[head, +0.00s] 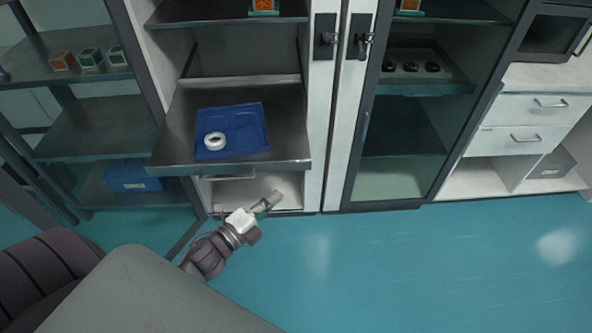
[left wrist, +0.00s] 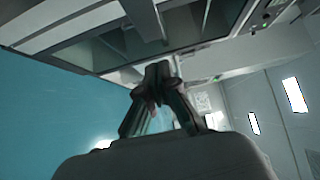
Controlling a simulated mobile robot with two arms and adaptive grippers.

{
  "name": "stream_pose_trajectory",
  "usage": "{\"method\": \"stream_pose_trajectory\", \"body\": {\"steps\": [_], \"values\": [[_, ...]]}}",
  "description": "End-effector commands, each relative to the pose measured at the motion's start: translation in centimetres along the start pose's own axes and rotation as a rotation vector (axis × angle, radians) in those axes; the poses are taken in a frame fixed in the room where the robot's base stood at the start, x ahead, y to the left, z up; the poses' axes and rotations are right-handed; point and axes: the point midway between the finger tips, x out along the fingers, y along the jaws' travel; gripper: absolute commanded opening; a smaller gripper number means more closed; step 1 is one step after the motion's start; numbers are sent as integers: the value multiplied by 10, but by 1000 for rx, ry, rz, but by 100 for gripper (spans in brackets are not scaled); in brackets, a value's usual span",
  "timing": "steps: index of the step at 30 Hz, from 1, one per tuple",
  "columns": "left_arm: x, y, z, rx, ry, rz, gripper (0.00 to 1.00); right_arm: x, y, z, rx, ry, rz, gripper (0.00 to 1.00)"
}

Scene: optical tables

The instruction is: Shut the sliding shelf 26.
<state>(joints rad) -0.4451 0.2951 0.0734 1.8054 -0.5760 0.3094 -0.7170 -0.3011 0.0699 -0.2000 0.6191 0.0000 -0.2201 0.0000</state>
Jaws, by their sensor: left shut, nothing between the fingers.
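The sliding shelf (head: 287,140) is a dark metal tray-like shelf in the left cabinet. In the head view it sticks out of the cabinet front, with a handle (head: 228,177) under its front edge. My left gripper (head: 271,200) is in front of and below the shelf's front edge, apart from the handle as far as I can tell. Its fingers are shut and empty, and they also show closed together in the left wrist view (left wrist: 158,72). No number on the shelf is readable. My right gripper is not in view.
A blue tray (head: 250,118) with a white ring (head: 214,141) lies on the shelf. A glass-door cabinet (head: 398,150) stands to the right and an open rack (head: 100,127) to the left. The teal floor (head: 400,265) in front is clear.

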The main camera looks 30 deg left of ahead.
Motion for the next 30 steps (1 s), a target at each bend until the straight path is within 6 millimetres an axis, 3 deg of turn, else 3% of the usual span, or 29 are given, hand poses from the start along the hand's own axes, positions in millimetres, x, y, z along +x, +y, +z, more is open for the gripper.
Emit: {"method": "stream_pose_trajectory", "body": {"steps": [6,9,12,18,30], "values": [[50,-2,0,-1,0,-3,0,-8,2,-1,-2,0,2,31],[70,-2,0,0,0,-2,0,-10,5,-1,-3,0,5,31],[79,-1,14,1,-1,1,0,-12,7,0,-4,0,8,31],[91,0,26,-2,-1,1,0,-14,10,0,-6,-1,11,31],[93,1,28,-3,0,1,0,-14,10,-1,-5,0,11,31]]}}
